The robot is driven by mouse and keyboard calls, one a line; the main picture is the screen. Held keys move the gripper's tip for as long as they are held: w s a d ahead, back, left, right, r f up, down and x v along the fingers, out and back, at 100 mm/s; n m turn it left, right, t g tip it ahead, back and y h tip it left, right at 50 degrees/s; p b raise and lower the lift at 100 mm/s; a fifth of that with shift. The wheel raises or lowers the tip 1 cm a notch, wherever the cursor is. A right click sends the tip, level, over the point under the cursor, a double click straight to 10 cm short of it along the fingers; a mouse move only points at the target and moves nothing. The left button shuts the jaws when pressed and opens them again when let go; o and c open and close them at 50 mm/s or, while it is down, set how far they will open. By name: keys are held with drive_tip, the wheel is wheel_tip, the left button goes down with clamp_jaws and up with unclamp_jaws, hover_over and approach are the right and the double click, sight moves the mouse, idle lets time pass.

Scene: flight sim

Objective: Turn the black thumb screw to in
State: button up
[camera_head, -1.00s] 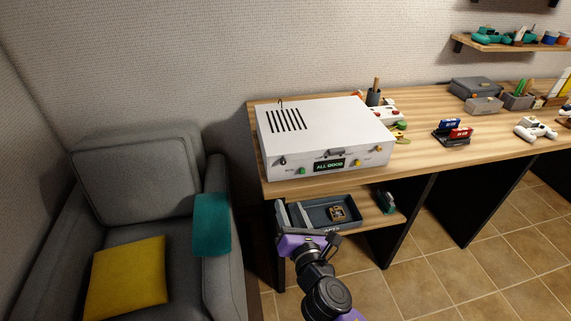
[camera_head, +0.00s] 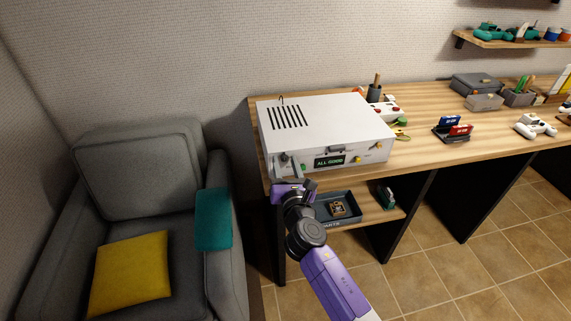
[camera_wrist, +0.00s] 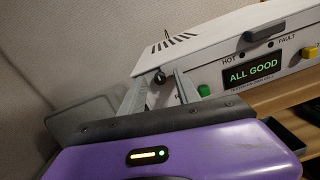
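The black thumb screw (camera_head: 284,157) is at the left end of the front face of the white box (camera_head: 325,127). In the wrist view the dark knob (camera_wrist: 158,78) shows between the tips of my two grey fingers, with a visible gap on each side. My gripper (camera_wrist: 160,79) is open and points at the box front; whether the fingertips reach past the knob is hard to tell. In the head view my gripper (camera_head: 286,168) is just below and in front of the screw and partly hides that corner. The display (camera_head: 330,161) reads "ALL GOOD".
A green button (camera_wrist: 204,90) sits just right of my right finger. A black latch (camera_wrist: 264,32) and yellow knobs are farther right. Below the desk top, a shelf holds a dark tray (camera_head: 353,219). A grey armchair (camera_head: 140,175) stands at left.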

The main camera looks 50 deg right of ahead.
clamp_jaws()
